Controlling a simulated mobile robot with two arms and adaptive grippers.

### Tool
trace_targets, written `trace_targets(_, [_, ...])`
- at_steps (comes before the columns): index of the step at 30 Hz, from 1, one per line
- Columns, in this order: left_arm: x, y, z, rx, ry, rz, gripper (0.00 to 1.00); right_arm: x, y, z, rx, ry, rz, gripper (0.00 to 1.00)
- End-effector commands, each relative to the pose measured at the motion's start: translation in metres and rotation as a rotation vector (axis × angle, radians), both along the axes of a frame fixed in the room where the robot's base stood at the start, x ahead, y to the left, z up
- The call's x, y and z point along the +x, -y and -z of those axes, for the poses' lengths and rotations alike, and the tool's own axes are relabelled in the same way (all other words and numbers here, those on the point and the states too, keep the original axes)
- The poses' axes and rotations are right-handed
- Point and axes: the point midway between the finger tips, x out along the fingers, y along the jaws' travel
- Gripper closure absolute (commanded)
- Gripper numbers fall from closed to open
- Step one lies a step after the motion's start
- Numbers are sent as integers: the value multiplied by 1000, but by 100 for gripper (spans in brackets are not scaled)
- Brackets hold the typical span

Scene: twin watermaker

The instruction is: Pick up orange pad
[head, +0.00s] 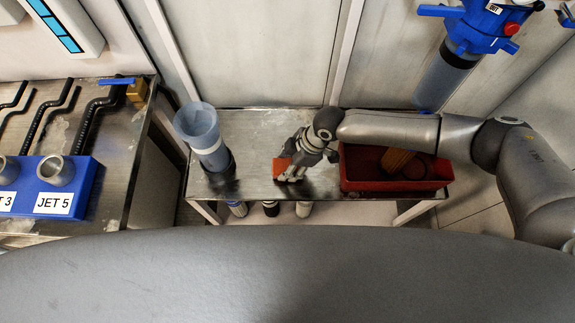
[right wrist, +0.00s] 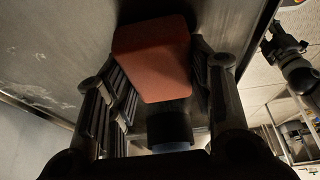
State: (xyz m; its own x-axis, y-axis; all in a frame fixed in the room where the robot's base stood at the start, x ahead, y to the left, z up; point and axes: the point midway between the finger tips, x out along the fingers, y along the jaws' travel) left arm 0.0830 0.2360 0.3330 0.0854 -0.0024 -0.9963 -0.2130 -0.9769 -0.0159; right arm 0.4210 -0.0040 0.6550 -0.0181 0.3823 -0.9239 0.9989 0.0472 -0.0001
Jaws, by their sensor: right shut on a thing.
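The orange pad (head: 281,167) is on or just above the metal table, between the clear cylinder and the red tray. It also shows in the right wrist view (right wrist: 152,58) as an orange block between the fingers. My right gripper (head: 290,173) is shut on the pad; in the right wrist view the ridged fingers (right wrist: 165,92) stand on both sides of it. I cannot tell whether the pad touches the table. My left gripper is not in view.
A clear bluish cylinder (head: 204,138) stands at the table's left end. A red tray (head: 395,185) with an orange-brown item (head: 398,161) sits at the right. A blue filter housing (head: 478,28) hangs above right. A blue JET 5 block (head: 55,178) lies on the left bench.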

Motion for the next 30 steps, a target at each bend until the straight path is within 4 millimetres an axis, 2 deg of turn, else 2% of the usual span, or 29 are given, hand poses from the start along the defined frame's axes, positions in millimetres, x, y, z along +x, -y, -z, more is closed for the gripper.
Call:
trace_targets(8, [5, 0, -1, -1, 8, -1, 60, 1, 0, -6, 0, 0, 0, 64])
trace_targets(14, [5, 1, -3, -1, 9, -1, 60, 1, 0, -31, 2, 2, 0, 64])
trace_targets(25, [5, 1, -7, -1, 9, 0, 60, -52, -15, -95, 4, 2, -5, 64])
trace_targets(30, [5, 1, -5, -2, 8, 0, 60, -90, -25, -109, 4, -1, -6, 64])
